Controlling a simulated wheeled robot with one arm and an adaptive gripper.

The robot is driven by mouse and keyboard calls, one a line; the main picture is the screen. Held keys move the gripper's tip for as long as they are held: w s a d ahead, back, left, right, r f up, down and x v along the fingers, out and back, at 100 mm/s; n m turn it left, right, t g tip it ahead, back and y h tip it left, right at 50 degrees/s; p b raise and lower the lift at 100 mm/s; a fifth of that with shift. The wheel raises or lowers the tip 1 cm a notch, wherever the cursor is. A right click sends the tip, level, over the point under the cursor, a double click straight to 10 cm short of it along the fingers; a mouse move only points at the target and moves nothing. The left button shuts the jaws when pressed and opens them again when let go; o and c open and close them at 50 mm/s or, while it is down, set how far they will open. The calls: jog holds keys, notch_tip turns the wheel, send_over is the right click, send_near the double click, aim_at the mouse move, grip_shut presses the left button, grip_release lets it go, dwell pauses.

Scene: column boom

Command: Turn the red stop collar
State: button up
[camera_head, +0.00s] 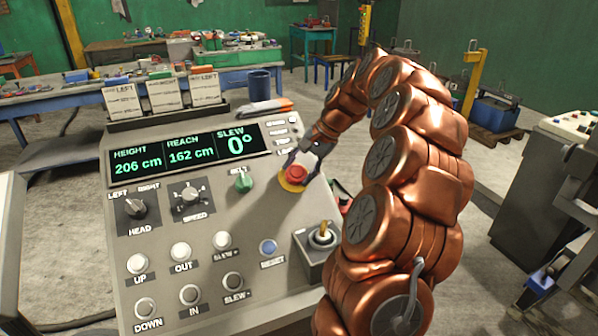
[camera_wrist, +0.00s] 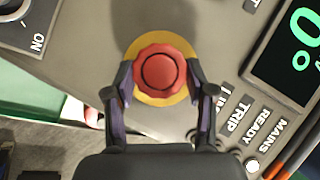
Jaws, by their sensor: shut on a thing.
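The red stop collar (camera_wrist: 160,72) is a round, scalloped red knob on a yellow disc (camera_wrist: 159,38) on the sloped control panel. In the head view the red stop collar (camera_head: 296,174) sits right of the green selector. My gripper (camera_wrist: 160,84) reaches it from below in the wrist view, with one finger on each side. The fingers are shut on the collar's left and right edges. In the head view my gripper (camera_head: 303,160) is at the collar's upper side, partly hidden by my copper arm.
A display (camera_head: 190,151) reads height 206 cm, reach 162 cm, slew 0°. A blue cup (camera_head: 260,85) stands behind the panel.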

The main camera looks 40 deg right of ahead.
dwell(0.5)
jog(key=o, duration=1.2)
jog(key=shift+c, duration=0.2)
jog(key=v, duration=1.2)
jog(key=shift+d+f, duration=0.1)
